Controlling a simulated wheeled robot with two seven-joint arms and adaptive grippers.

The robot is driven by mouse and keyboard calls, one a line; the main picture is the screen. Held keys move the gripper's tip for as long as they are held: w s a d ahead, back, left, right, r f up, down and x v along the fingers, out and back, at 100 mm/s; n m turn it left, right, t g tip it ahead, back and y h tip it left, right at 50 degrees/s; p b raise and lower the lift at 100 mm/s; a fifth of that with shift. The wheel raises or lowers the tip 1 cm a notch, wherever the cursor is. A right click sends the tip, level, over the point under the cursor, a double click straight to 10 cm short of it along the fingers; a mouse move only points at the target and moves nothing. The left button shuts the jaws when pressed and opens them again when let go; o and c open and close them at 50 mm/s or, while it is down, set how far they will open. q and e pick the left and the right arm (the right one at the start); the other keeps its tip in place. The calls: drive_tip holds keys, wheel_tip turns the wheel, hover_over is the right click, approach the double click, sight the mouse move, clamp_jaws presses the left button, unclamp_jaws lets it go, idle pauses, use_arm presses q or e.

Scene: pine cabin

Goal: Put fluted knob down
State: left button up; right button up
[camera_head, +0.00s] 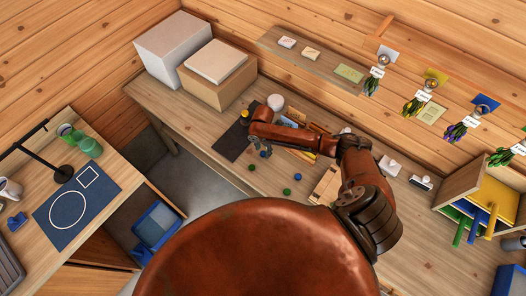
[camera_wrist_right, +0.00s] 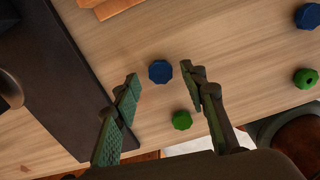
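A small blue knob with a faceted, fluted-looking edge (camera_wrist_right: 160,71) appears on the wooden bench between and just beyond the fingertips of my right gripper (camera_wrist_right: 160,76). The gripper is open, with a gap on both sides of the knob. In the head view my right gripper (camera_head: 262,149) is over the bench beside the dark mat. A green knob (camera_wrist_right: 182,120) lies close by. Another blue knob (camera_wrist_right: 308,16) and another green knob (camera_wrist_right: 305,78) are at the right of the wrist view. My left gripper is not in view.
The dark mat (camera_head: 232,142) lies left of the gripper; its edge also shows in the wrist view (camera_wrist_right: 60,60). Boxes (camera_head: 215,85) stand at the back left. A rack with coloured folders (camera_head: 480,205) stands right. Bare bench lies around the loose knobs.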

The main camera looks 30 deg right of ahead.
wheel_tip(320, 180, up, 11)
drive_tip(key=shift+b, duration=0.4)
drive_tip(key=shift+a, duration=0.1)
